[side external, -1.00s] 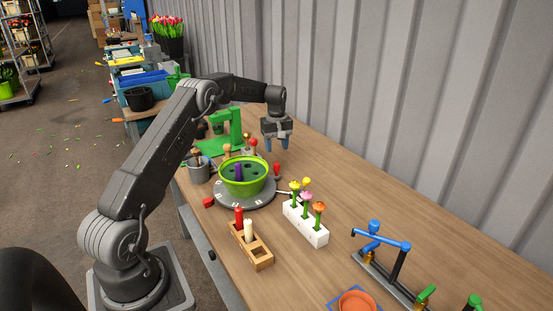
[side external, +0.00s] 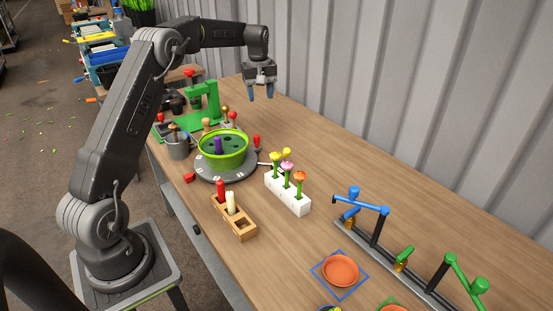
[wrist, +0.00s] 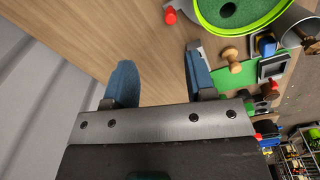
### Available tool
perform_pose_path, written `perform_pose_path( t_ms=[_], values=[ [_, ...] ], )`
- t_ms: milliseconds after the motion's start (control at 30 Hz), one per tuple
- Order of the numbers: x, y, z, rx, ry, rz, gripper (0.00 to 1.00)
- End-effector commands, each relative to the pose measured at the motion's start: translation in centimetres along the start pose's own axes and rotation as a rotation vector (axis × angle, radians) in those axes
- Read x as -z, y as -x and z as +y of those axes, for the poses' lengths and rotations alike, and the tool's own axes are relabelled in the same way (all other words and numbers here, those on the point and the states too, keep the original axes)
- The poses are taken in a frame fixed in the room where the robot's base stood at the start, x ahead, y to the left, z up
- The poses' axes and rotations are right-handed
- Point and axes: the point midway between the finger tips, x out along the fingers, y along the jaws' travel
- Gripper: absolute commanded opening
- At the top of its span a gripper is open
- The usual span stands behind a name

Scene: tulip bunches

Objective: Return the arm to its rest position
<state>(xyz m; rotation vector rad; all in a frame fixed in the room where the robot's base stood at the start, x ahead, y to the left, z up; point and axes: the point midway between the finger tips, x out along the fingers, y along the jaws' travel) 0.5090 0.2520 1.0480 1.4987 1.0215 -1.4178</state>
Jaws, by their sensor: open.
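My gripper (side external: 261,92) hangs above the far part of the wooden table (side external: 330,190), behind the green pot. Its two blue fingers point down and stand apart, with nothing between them. In the wrist view my gripper (wrist: 157,85) is also open and empty, with bare tabletop beyond the fingers. My arm is raised and reaches over from its base at the left of the table.
A green pot (side external: 238,150) with a purple piece stands on a grey turntable. Near it are a white flower block (side external: 289,196), a wooden candle holder (side external: 238,228), a grey mug (side external: 178,148) and a green press (side external: 200,108). A corrugated wall (side external: 430,90) runs behind the table.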

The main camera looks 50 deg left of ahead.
Motion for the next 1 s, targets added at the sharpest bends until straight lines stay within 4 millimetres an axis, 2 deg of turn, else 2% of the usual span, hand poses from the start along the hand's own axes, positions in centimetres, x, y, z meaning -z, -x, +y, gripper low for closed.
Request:
perform_pose_path(
  t_ms=[33, 200, 367, 500, 633, 800, 1000],
  values=[
    [-2.0, 2.2, 0.4, -0.017, -0.056, 0.019, 0.50],
    [-9.2, 7.5, 0.2, -0.065, -0.258, 0.074, 0.50],
    [-16.1, 11.2, -1.5, -0.112, -0.447, 0.129, 0.50],
    [-22.0, 13.1, -4.2, -0.151, -0.611, 0.178, 0.50],
    [-27.0, 13.7, -7.3, -0.189, -0.762, 0.227, 0.50],
    [-32.8, 12.9, -12.1, -0.237, -0.955, 0.292, 0.50],
    [-36.9, 10.7, -16.5, -0.281, -1.126, 0.355, 0.50]
  ],
)
